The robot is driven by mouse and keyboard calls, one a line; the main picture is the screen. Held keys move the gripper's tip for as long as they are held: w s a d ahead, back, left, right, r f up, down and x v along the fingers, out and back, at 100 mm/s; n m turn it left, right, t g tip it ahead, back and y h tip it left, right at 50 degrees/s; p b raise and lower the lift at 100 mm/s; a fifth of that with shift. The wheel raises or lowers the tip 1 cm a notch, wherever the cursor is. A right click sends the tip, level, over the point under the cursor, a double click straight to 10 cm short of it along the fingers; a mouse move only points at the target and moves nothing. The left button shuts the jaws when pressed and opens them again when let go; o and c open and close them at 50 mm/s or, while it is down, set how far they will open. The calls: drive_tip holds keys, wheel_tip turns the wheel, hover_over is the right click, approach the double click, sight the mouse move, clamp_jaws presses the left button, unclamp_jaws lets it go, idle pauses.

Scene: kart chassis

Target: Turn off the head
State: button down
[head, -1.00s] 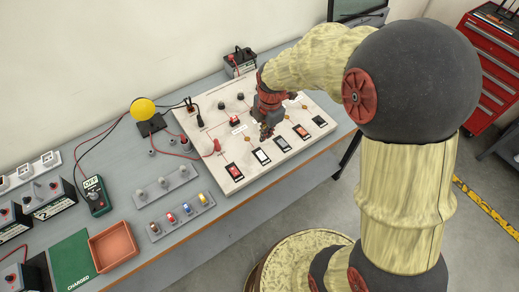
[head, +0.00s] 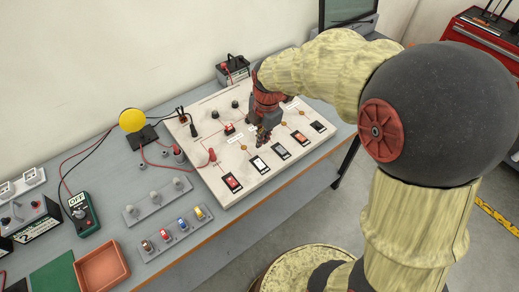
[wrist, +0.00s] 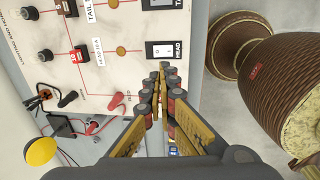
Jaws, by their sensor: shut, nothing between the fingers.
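The rocker switch labelled HEAD (wrist: 165,51) has a white face in a black frame. It lies on the pale panel (wrist: 60,15), just ahead of my fingertips in the wrist view. In the head view this appears to be the second switch from the left in the front row (head: 259,164). My gripper (wrist: 163,72) is shut and empty. Its tips appear beside the switch's lower edge in the wrist view; contact cannot be told. In the head view my gripper (head: 262,141) hangs over the panel, behind that switch.
A red-lit switch (head: 232,182) is at the left end of the row, and a red plug (head: 211,155) stands near it. A TAIL switch (wrist: 157,4) is beside HEAD. A yellow lamp (head: 132,120) and a green OFF meter (head: 82,214) stand left of the panel.

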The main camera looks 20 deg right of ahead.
sight(258, 163)
drive_tip(key=f+b, duration=0.1)
drive_tip(key=f, duration=0.3)
drive_tip(key=w+f+b, duration=0.1)
drive_tip(key=f, duration=0.3)
drive_tip(key=f+b, duration=0.1)
drive_tip(key=f, duration=0.3)
drive_tip(key=shift+w+a+f, duration=0.15)
drive_tip(key=shift+a+f, duration=0.1)
drive_tip(key=shift+f, duration=0.35)
drive_tip(key=shift+w, duration=0.1)
